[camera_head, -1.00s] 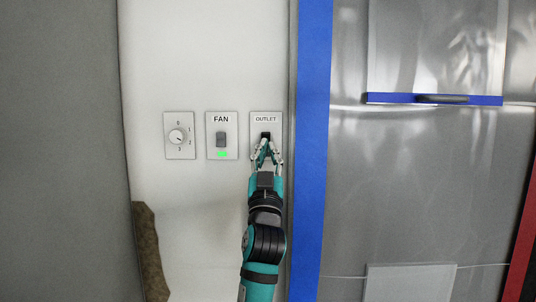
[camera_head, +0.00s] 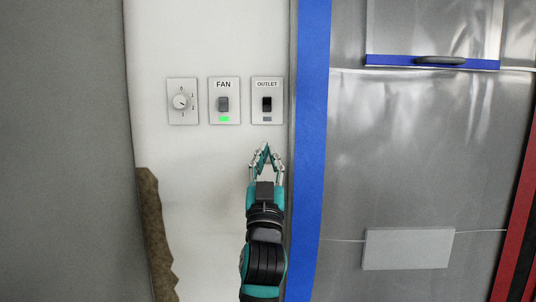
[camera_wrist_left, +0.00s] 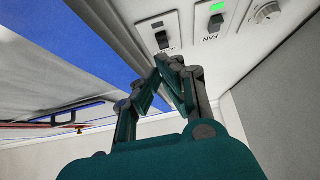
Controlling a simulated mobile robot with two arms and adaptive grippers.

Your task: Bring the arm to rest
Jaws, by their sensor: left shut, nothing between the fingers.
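My left gripper (camera_head: 265,150) is shut and empty, in front of the white wall just below the outlet switch plate. Its fingertips meet in a point and are apart from the switch. The outlet switch (camera_head: 267,104) is dark, with a grey unlit indicator under it. The fan switch (camera_head: 224,104) to its left has a lit green indicator. In the left wrist view the shut fingers (camera_wrist_left: 168,62) show below the outlet switch (camera_wrist_left: 162,39), with the fan switch (camera_wrist_left: 216,23) to the right. My right gripper is in neither view.
A round dial (camera_head: 180,101) sits left of the fan switch. A blue vertical strip (camera_head: 309,150) borders the wall on the right, beside a grey metallic panel with a blue bar (camera_head: 433,62). A grey surface (camera_head: 65,150) stands at the left. The wall below the switches is mostly clear.

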